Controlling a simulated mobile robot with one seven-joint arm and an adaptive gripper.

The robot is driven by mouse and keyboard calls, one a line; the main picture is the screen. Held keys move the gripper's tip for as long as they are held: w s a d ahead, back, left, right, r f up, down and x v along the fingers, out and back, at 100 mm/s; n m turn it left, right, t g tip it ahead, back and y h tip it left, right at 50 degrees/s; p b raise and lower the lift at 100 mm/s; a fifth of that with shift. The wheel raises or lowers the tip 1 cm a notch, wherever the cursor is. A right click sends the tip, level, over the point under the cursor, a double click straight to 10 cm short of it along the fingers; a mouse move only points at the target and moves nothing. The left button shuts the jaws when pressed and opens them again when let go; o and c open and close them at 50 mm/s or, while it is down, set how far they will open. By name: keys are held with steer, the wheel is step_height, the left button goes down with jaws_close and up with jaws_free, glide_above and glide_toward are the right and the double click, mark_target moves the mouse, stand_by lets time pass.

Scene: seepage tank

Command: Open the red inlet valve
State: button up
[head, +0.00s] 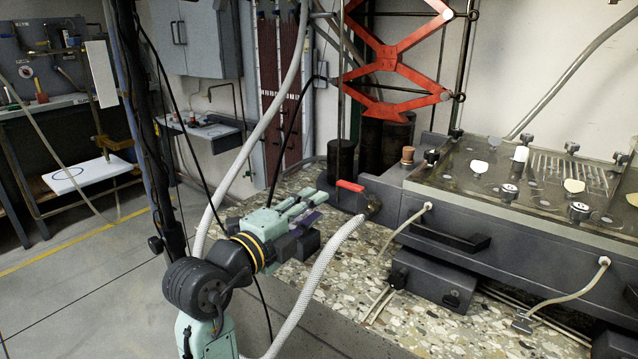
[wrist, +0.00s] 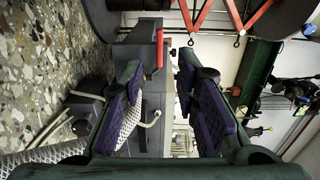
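The red inlet valve handle (head: 350,186) is a short, flat red lever at the left end of the dark grey tank housing, above a hose fitting. In the head view it lies nearly horizontal. In the wrist view the red handle (wrist: 160,48) appears as an upright bar, ahead of the gap between my fingers. My gripper (head: 314,204) is to the left of the handle, above the speckled bench top. In the wrist view my gripper (wrist: 160,80) is open, with its purple-padded fingers wide apart and nothing between them. The gripper and handle look apart; the exact distance is unclear.
A braided white hose (head: 320,270) runs to the fitting below the handle, close to my gripper. A dark cylinder (head: 341,158) stands behind the handle. The tank's clear lid (head: 530,180) carries several knobs. A grey box (head: 432,280) sits on the speckled bench (head: 350,310).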

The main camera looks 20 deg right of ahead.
mark_target(346, 187)
steer(key=p+x, duration=0.2)
steer(key=x, duration=0.7)
steer(key=shift+s+d+r, duration=0.1)
steer(key=shift+s+d, duration=0.05)
steer(key=shift+d, duration=0.1)
steer(key=shift+p+x, duration=0.3)
steer(key=shift+x, duration=0.5)
steer(key=shift+a, duration=0.1)
steer(key=shift+c, duration=0.2)
jaws_close()
